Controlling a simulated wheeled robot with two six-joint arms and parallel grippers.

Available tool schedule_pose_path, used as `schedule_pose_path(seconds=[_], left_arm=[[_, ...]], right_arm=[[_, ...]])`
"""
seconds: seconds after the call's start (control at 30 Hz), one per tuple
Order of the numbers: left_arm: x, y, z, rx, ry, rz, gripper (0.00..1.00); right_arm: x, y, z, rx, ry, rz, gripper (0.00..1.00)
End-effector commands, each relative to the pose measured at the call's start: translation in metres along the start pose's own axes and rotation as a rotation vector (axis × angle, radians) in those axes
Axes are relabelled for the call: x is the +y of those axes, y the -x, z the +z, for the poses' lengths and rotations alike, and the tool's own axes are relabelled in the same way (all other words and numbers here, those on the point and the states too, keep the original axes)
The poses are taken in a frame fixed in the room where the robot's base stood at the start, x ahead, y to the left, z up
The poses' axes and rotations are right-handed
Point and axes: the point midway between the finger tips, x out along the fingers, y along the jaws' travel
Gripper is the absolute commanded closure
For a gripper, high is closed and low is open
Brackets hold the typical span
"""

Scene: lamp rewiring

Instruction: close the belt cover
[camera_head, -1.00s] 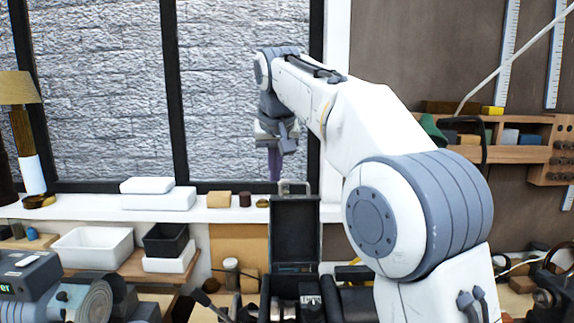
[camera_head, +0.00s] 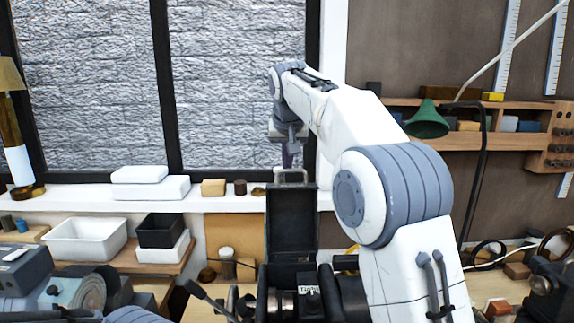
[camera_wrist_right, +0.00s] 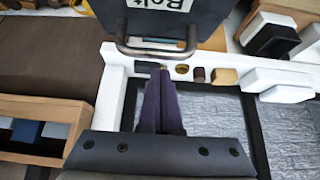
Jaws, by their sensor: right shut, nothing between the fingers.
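The belt cover (camera_head: 291,222) is a dark panel standing upright, open, above the machine at bottom centre, with a metal handle (camera_head: 290,175) on its top edge. In the right wrist view the cover (camera_wrist_right: 150,15) carries a white label, and its handle (camera_wrist_right: 155,48) lies just beyond my fingertips. My right gripper (camera_head: 291,158) points down at the handle, partly overlapping it in the head view. In the wrist view its purple fingers (camera_wrist_right: 160,72) are together and empty. Whether they touch the handle I cannot tell. My left gripper is not in view.
A white windowsill (camera_head: 220,202) with white boxes (camera_head: 151,187) runs behind the cover. White and black bins (camera_head: 88,238) stand at left. A wooden rack (camera_head: 455,140) and a green lamp shade (camera_head: 427,122) are on the right wall. My right arm hides part of the bench.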

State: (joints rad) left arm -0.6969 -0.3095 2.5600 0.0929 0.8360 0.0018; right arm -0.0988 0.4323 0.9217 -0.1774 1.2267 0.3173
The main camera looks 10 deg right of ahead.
Motion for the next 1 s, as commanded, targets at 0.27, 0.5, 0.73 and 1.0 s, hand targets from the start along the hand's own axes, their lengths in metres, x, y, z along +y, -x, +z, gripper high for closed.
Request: schedule_pose_path(seconds=[0.27, 0.5, 0.73, 1.0], left_arm=[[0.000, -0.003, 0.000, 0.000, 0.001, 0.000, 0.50], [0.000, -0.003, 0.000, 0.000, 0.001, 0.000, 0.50], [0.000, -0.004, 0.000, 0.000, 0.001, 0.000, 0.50], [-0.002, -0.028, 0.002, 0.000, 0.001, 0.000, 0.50]], right_arm=[[-0.002, 0.015, 0.019, 0.000, 0.003, -0.001, 1.00], [-0.002, 0.017, 0.021, 0.000, 0.003, -0.001, 1.00], [-0.002, 0.016, 0.021, 0.002, 0.003, -0.001, 1.00], [-0.002, 0.017, 0.026, 0.064, 0.001, -0.001, 1.00]])
